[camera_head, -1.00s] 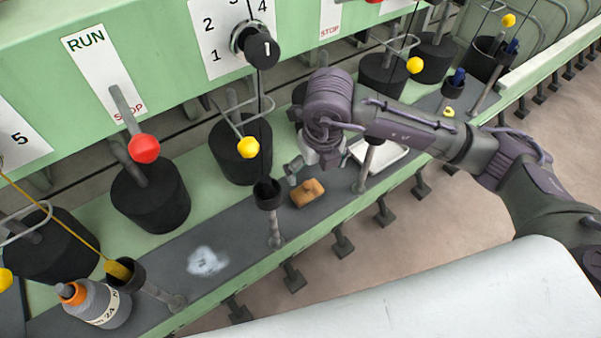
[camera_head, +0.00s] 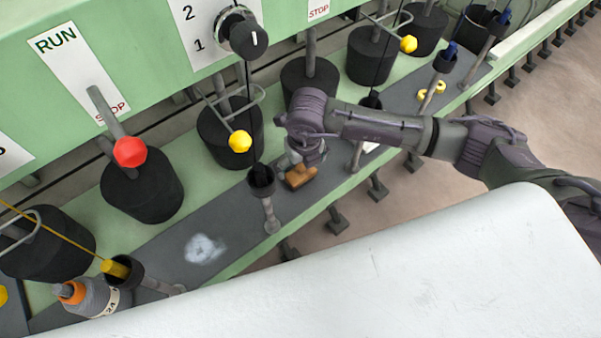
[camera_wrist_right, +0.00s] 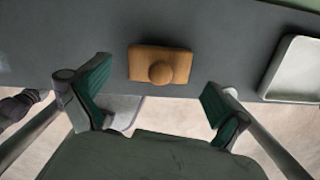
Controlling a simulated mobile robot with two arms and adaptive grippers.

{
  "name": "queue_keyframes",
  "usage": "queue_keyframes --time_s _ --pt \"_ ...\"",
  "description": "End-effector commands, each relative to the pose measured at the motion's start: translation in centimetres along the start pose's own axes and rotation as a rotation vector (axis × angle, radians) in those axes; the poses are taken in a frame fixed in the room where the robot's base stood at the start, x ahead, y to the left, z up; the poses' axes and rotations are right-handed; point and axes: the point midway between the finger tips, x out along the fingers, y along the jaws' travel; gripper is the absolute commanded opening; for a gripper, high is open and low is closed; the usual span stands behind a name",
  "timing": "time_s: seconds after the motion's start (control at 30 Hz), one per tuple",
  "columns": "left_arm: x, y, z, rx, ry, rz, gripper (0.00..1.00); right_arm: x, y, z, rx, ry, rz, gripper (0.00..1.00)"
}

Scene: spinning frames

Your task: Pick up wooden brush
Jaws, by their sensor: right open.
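The wooden brush (camera_head: 299,177) lies on the dark grey ledge of the machine, partly hidden by my right gripper in the head view. In the right wrist view the brush (camera_wrist_right: 160,64) is a tan block with a round knob, lying ahead of the fingertips and roughly centred between them. My right gripper (camera_head: 296,160) is above and beside it in the head view. In the wrist view the right gripper (camera_wrist_right: 152,95) has its two green-padded fingers spread wide, with nothing between them. My left gripper is not in view.
A white tray (camera_wrist_right: 297,72) lies to the right of the brush. A black cup on a bracket (camera_head: 261,180) stands just left of the brush. A grey bottle with an orange collar (camera_head: 88,297) lies at the left. The ledge (camera_head: 165,245) between has a white powdery patch.

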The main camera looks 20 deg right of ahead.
Motion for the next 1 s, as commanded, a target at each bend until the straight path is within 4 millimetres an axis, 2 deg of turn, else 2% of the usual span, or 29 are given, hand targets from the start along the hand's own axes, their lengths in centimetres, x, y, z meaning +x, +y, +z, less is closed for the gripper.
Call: queue_keyframes --time_s 0.1,0.2,0.47,0.57,0.77,1.0 --pt "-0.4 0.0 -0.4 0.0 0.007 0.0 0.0 1.8 0.1 -0.2 0.0 0.004 -0.001 1.0" --pt "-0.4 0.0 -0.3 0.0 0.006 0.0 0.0 2.8 0.1 -0.1 0.001 0.001 -0.001 1.0" --pt "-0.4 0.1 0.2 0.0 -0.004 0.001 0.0 3.2 0.1 -0.1 0.0 0.0 0.0 1.0" --pt "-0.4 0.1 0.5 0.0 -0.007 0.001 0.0 3.2 0.1 -0.1 0.0 0.0 0.0 0.87" --pt "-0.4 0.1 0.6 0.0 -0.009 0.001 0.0 3.1 0.1 -0.1 0.0 0.0 0.0 0.53" --pt "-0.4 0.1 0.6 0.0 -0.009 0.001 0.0 3.1 0.1 -0.1 0.0 0.0 0.0 0.52"
